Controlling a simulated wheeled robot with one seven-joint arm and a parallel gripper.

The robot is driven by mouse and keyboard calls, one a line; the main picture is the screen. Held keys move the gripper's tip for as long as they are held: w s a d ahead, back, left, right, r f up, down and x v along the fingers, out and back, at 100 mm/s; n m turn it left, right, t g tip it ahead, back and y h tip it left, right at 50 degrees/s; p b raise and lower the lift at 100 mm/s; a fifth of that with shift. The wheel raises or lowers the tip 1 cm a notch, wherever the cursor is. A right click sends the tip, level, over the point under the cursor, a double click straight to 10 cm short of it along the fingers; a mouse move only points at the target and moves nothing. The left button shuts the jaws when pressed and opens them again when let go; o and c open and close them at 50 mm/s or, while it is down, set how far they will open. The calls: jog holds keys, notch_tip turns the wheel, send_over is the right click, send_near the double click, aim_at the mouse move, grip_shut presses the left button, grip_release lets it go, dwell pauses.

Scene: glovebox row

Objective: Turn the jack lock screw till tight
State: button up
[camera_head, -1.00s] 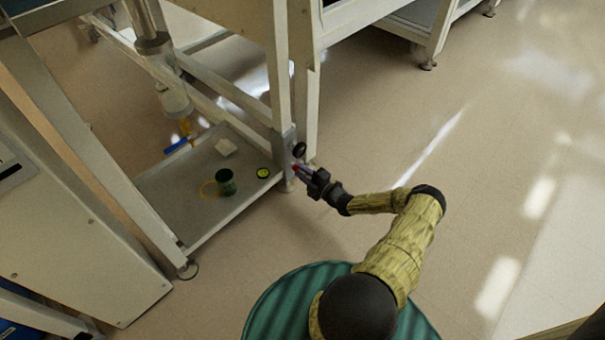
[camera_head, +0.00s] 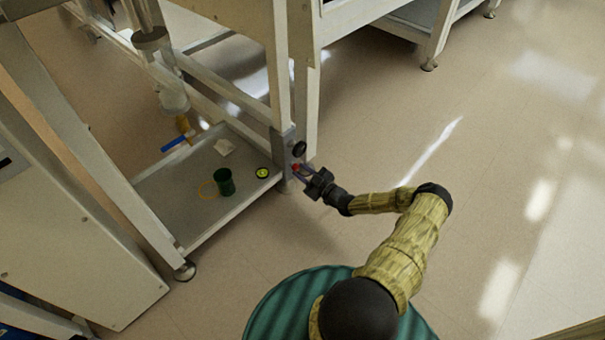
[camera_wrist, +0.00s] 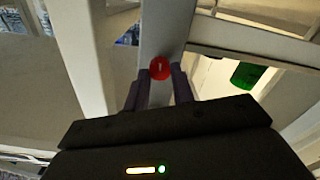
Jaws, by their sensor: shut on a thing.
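The jack lock screw shows as a red round head (camera_wrist: 160,68) with a pale mark on its face, on the pale frame leg in the wrist view. It also shows as a small red spot (camera_head: 296,168) low on the leg in the head view. My gripper (camera_wrist: 161,78) has one dark finger on each side of the red head and is shut on it. In the head view my gripper (camera_head: 306,177) reaches the leg from the right, near floor level. The exact finger contact is too small to tell there.
A black round knob (camera_head: 299,149) sits just above the screw on the leg. A low grey shelf (camera_head: 165,190) left of it carries a green cup (camera_head: 224,182), a yellow-black disc (camera_head: 262,172) and a pale block (camera_head: 224,147). The floor to the right is clear.

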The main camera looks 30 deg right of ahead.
jog(key=shift+m, duration=0.7)
jog(key=o, duration=1)
jog(key=shift+s+d, duration=0.2)
jog(key=shift+s, duration=0.35)
jog(key=p+v, duration=0.6)
jog(key=v, duration=1)
jog(key=shift+s, duration=0.2)
